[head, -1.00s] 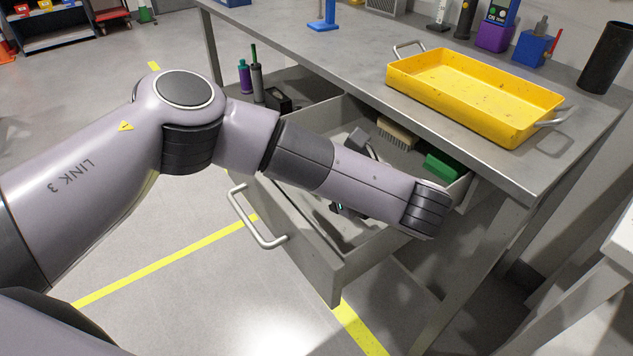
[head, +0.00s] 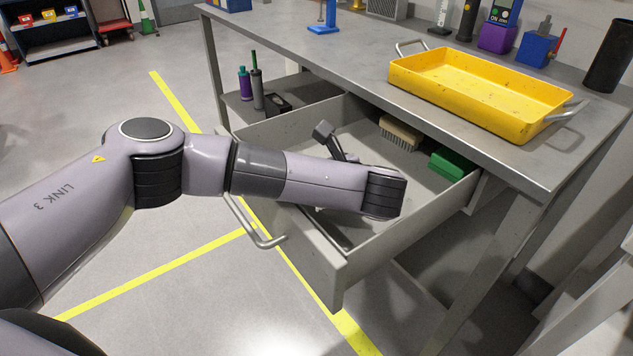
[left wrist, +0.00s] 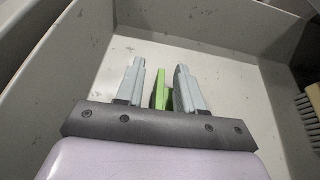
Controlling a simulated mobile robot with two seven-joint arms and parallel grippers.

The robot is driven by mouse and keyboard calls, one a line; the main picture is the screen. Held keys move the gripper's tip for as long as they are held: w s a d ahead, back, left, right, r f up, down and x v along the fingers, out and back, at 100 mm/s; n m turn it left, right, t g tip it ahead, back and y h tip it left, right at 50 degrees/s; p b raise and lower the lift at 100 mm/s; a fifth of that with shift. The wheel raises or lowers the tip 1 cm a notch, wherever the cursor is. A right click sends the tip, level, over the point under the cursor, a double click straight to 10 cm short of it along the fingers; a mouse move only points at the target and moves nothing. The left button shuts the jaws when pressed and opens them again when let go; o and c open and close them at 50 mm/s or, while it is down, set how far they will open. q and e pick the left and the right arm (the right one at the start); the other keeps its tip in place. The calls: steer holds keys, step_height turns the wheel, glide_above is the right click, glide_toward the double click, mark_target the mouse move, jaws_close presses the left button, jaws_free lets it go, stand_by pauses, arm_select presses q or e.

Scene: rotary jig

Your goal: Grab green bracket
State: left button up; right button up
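A green bracket (left wrist: 162,90) shows in the left wrist view as a narrow green upright shape inside the drawer. It stands between the two pale fingers of my left gripper (left wrist: 160,70), closer to the right finger. The fingers are apart, with a visible gap between the left finger and the bracket. The lower part of the bracket is hidden behind the gripper's dark mount. In the head view my left arm reaches over the open drawer (head: 385,248), and its wrist hides the bracket and most of the gripper. My right gripper is in neither view.
The drawer also holds a brush (head: 400,132) and a green block (head: 452,164) along its back right. The workbench (head: 360,58) overhangs the drawer's rear and carries a yellow tray (head: 480,95). The drawer's grey walls surround the gripper.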

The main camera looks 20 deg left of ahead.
arm_select(q)
jaws_close()
